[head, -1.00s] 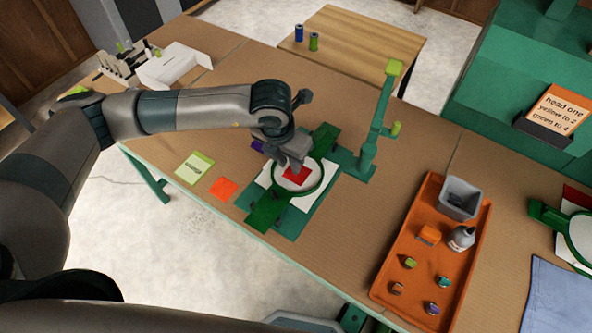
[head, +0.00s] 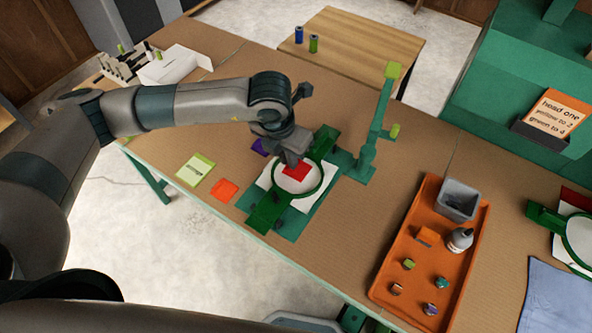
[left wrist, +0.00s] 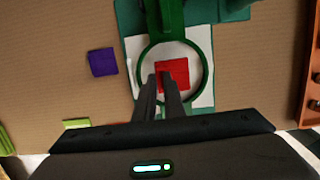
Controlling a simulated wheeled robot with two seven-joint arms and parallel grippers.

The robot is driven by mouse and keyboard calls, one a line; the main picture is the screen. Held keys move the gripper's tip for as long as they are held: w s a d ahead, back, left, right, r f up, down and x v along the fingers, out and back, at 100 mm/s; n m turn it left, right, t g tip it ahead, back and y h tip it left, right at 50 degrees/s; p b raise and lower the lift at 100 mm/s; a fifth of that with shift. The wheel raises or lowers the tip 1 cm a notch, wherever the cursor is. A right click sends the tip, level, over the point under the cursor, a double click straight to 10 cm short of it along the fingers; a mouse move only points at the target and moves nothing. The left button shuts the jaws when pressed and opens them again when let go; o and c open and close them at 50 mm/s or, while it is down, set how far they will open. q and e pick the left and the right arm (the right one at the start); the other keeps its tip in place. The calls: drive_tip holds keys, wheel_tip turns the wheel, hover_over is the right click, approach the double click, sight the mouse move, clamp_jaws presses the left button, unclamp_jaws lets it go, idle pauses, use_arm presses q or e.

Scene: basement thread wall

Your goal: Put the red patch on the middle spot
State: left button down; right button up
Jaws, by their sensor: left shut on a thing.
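The red patch (head: 296,172) is over the white cloth inside the green hoop (head: 275,198). In the left wrist view the red patch (left wrist: 173,72) is near the middle of the hoop (left wrist: 207,80). My left gripper (head: 291,162) points down into the hoop, with its fingers (left wrist: 168,82) close together on the near part of the patch. It is shut on the red patch. I cannot tell whether the patch touches the cloth. No marked spot can be made out on the cloth. My right gripper is not in view.
A purple patch (head: 259,147), a yellow-green patch (head: 195,169) and an orange patch (head: 223,189) lie left of the hoop. A green post (head: 378,125) stands behind it on the right. An orange tray (head: 411,240) with a bin, bottle and small pieces lies to the right.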

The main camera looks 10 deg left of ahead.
use_arm(q)
drive_tip(key=shift+w+p+v, duration=0.2)
drive_tip(key=shift+p+v, duration=0.15)
drive_tip(key=shift+v, duration=0.75)
drive_tip(key=shift+r, duration=0.1)
